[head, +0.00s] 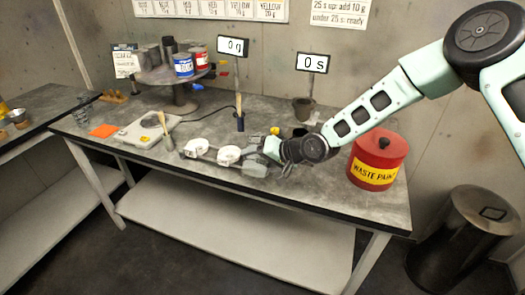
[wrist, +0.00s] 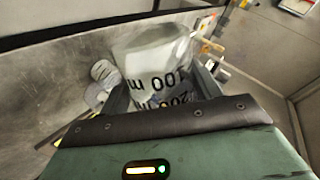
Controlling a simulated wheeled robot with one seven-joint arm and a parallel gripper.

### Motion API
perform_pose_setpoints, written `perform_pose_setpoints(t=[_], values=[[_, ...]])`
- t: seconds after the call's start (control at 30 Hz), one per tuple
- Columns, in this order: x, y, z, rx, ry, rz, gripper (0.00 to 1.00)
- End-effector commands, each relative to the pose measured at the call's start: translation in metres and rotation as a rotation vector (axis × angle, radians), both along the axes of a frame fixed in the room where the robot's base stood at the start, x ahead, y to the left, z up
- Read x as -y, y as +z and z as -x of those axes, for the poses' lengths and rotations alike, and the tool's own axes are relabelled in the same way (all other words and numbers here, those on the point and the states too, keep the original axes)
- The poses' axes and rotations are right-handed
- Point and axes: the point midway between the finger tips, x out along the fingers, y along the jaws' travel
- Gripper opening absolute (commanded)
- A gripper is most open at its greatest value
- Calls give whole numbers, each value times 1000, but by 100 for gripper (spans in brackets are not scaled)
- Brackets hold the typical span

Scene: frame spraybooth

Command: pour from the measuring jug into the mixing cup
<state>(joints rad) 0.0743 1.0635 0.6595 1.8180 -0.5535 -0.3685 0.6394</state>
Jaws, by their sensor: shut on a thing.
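My gripper (wrist: 165,92) is shut on the measuring jug (wrist: 158,62), a pale translucent jug with black "100" and "200" marks that read upside down in the wrist view. In the head view the greyish jug (head: 254,163) is partly hidden by my gripper (head: 268,156), low over the front middle of the bench. Its contents cannot be made out. I cannot tell for certain which vessel is the mixing cup. A small dark cup (head: 303,108) stands at the back below the "0 s" display.
White round items (head: 228,155) lie just left of the jug. A round stand (head: 172,84) holds paint cans behind. A red waste paint can (head: 377,160) stands on the right. The "0 g" display (head: 232,46) rises behind.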

Motion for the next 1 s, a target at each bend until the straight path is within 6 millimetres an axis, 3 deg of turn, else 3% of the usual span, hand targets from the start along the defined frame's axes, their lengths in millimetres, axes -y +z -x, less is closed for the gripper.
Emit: perform_pose_setpoints(t=[1.0], values=[[0, 2, 0, -50, 1, -11, 37]])
